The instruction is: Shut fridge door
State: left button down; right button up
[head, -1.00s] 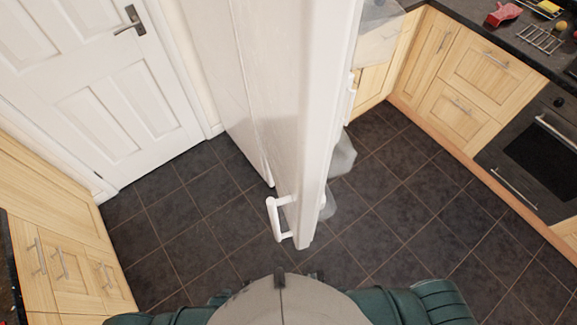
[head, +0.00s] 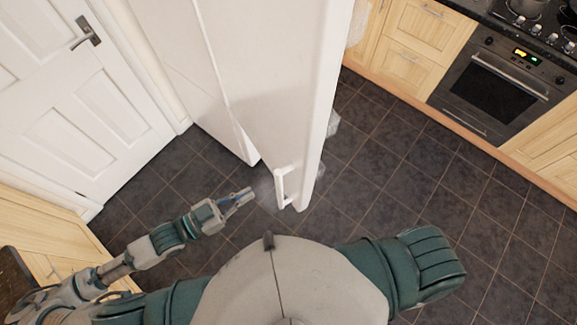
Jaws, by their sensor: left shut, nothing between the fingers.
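The white fridge door (head: 270,75) stands open in the middle of the head view, seen nearly edge-on from above. Its white handle (head: 281,188) is at the lower end of the door's left face. The fridge body (head: 200,85) is behind it to the left. Clear shelves or bins show at the door's right side. My left gripper (head: 248,194) is shut and empty, just left of the handle, and appears apart from it. My right gripper is not in view; only my right upper arm shows.
A white room door (head: 75,110) with a metal handle is at the left. Wooden cabinets (head: 415,55) and a black oven (head: 497,85) line the right. A wooden unit (head: 40,225) is at lower left. Dark tiled floor (head: 400,180) is clear to the right.

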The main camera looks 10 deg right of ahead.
pick_arm(q)
jog(key=b, duration=0.2)
send_near(298, 163)
jog(key=x, duration=0.2)
jog(key=p+x, duration=0.1)
jog(key=x, duration=0.4)
jog(key=shift+w+d+f, duration=0.1)
jog(key=shift+w+f, duration=0.05)
jog(key=shift+f, duration=0.1)
jog(key=shift+a+f, duration=0.1)
jog(key=shift+a, duration=0.25)
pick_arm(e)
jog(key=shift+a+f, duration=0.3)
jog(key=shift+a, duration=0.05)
